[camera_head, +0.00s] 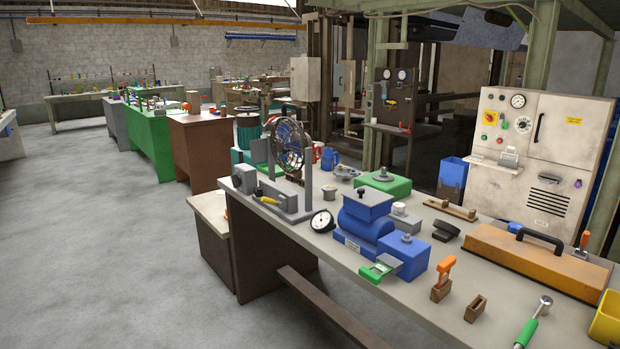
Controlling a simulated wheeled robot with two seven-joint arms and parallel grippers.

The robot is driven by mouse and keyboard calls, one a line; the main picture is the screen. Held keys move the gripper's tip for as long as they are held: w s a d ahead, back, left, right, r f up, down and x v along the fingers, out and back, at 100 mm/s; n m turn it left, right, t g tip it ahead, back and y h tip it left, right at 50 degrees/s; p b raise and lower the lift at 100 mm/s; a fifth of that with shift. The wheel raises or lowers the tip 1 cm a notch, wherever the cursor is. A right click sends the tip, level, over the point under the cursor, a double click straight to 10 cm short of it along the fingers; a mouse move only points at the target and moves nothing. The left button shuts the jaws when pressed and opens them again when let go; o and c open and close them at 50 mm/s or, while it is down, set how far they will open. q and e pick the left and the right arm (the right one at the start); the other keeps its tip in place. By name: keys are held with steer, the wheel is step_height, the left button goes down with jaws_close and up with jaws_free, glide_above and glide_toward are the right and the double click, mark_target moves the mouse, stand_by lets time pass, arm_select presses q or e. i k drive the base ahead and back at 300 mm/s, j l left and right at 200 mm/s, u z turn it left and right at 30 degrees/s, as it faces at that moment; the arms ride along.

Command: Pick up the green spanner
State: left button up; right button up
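A tool with a green handle and a round silver head (533,323), which looks like the green spanner, lies on the near right part of the grey workbench (425,303). Its head points away to the upper right. The lower end of its handle is cut off by the bottom edge of the view. Nothing is seen touching it. Neither of my grippers shows in this view.
A yellow bin (607,318) stands close to the tool's right. Small wooden blocks (475,308), one with an orange-handled tool (445,269), stand to its left. An orange case (525,262) lies behind. A blue machine (366,221) stands further left. Open floor (110,260) lies left.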

mark_target(544, 301)
steer(key=i+l+z, duration=0.1)
steer(key=i+l, duration=0.2)
steer(key=l, duration=0.2)
steer(key=i+l+z, duration=0.1)
steer(key=i+l, duration=0.2)
steer(key=l, duration=0.2)
